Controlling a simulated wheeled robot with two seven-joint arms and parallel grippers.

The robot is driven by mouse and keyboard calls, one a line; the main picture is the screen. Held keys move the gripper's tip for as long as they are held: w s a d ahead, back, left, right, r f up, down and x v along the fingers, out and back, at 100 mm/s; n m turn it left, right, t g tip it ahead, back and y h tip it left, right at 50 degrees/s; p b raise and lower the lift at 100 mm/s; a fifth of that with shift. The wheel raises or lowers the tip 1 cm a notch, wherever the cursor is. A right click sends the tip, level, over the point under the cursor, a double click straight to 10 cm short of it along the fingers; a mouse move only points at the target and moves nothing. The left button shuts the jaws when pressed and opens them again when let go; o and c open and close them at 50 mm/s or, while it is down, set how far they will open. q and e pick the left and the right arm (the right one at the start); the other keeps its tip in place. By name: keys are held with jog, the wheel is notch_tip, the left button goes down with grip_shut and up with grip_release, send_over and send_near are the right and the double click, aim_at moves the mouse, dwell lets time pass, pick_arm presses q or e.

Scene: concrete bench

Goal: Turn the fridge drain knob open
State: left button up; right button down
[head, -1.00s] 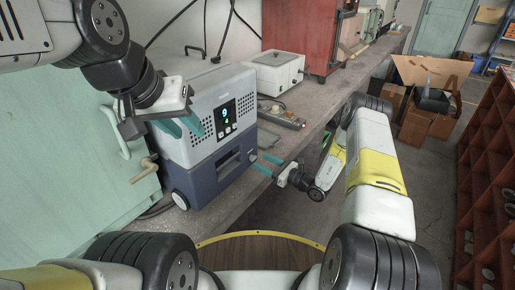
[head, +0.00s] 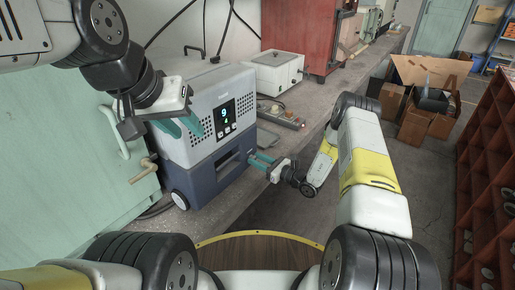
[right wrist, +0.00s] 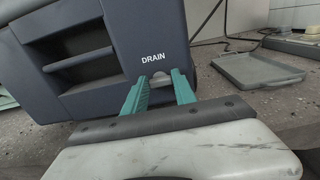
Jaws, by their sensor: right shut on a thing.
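The fridge (head: 200,138) is a portable box with a light grey top and a dark blue base, on the bench. Its drain knob (right wrist: 163,82) is a small grey piece under the white "DRAIN" label in the right wrist view. My right gripper (head: 258,158) is at the fridge's lower right, its teal fingers shut on the drain knob, one on each side. The fingers partly hide the knob, and its turn angle is unclear. My left gripper (head: 180,126) is open and empty in front of the fridge's upper left.
A power strip (head: 283,118) and a white box (head: 275,72) stand behind the fridge on the concrete bench (head: 318,112). A shallow grey tray (right wrist: 258,69) shows in the right wrist view. A green cabinet door (head: 60,160) is at left. Cardboard boxes (head: 425,85) lie on the floor.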

jog(key=m, duration=0.4)
jog(key=shift+w+d, duration=0.1)
jog(key=shift+d, duration=0.05)
jog(key=m, duration=0.5)
jog(key=shift+f, duration=0.15)
jog(key=m, duration=0.4)
jog(key=shift+w+m, duration=0.1)
jog(key=shift+m, duration=0.3)
jog(key=shift+f+m, duration=0.15)
jog(key=shift+m, duration=1.95)
jog(key=c, duration=1)
grip_release()
